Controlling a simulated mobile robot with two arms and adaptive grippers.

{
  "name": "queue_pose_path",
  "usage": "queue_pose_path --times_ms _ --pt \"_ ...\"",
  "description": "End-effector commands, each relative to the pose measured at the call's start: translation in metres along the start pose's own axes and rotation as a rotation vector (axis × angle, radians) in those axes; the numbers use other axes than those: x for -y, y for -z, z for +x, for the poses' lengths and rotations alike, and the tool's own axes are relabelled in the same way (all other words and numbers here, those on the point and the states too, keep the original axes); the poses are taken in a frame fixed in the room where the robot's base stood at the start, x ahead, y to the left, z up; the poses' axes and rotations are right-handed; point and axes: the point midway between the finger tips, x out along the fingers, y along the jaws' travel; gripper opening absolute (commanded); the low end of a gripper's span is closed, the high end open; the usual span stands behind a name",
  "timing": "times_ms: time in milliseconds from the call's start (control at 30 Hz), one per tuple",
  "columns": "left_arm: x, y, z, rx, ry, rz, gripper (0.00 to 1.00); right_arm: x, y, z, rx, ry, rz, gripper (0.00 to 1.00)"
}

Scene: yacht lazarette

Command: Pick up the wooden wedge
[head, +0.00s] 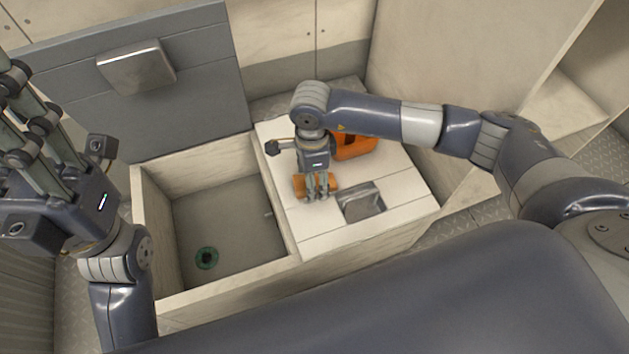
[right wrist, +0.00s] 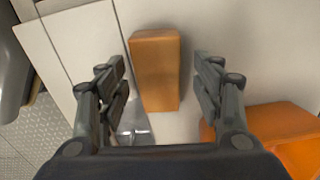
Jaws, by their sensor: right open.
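The wooden wedge (head: 301,187) is an orange-brown block lying on the white locker top, partly covered by my right gripper in the head view. In the right wrist view the wedge (right wrist: 156,65) lies between the two fingers, with a gap on each side. My right gripper (head: 319,196) points down over it, open and holding nothing. I cannot tell exactly how far above the locker top the fingertips are. My left gripper (head: 15,95) is raised at the far left, away from the wedge, its fingertips cut by the picture edge.
An orange object (head: 355,146) stands behind the wedge, partly hidden by my right arm. A metal recessed fitting (head: 362,202) is beside the wedge. Left of it is an open bin (head: 230,225) with a green ring (head: 207,258) inside. Its grey lid (head: 200,75) stands up behind.

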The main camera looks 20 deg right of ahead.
Motion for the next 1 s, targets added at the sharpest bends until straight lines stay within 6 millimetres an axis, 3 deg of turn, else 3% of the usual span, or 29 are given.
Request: queue_pose_path --times_ms 367,500,600,1000 --pt "-0.0005 0.0005 0.0031 -0.015 -0.006 0.002 0.42 -0.0036 -0.0028 0.0078 0.002 0.0 -0.004 0.61" --pt "-0.0005 0.0004 0.003 -0.015 -0.006 0.002 0.42 -0.0035 -0.0028 0.0077 0.002 0.0 -0.003 0.29" --pt "-0.0006 0.0004 0.003 -0.015 -0.006 0.002 0.42 -0.0035 -0.0027 0.0077 0.002 0.0 -0.003 0.11" --pt "-0.0006 0.0007 0.0049 -0.016 -0.006 0.001 0.42 -0.0026 -0.0022 0.0046 0.002 0.0 -0.003 0.11"
